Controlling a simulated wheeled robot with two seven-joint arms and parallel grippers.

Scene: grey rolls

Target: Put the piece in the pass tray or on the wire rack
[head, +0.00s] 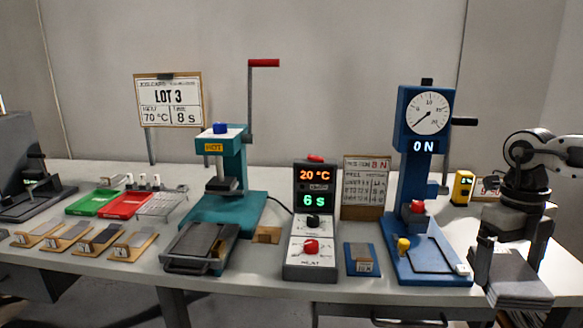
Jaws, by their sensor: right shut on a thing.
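My right gripper (492,262) is at the right end of the bench, right of the blue gauge press. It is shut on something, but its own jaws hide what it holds. A grey layered block (520,280) shows beside and below it. The green tray (88,205) and red tray (126,206) lie side by side at the left. The wire rack (152,212) stands right of them. I cannot read which tray is the pass tray. Several wooden strips with dark tops (73,235) lie in a row in front. My left gripper is not in view.
A teal hand press (219,210) with a red-handled lever stands left of centre. A control box (313,270) reads 20 °C and 6 s. The blue gauge press (401,240) shows "0 N". A sign (168,102) reads LOT 3, 70 °C, 8 s. A dark plate (200,247) lies in front.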

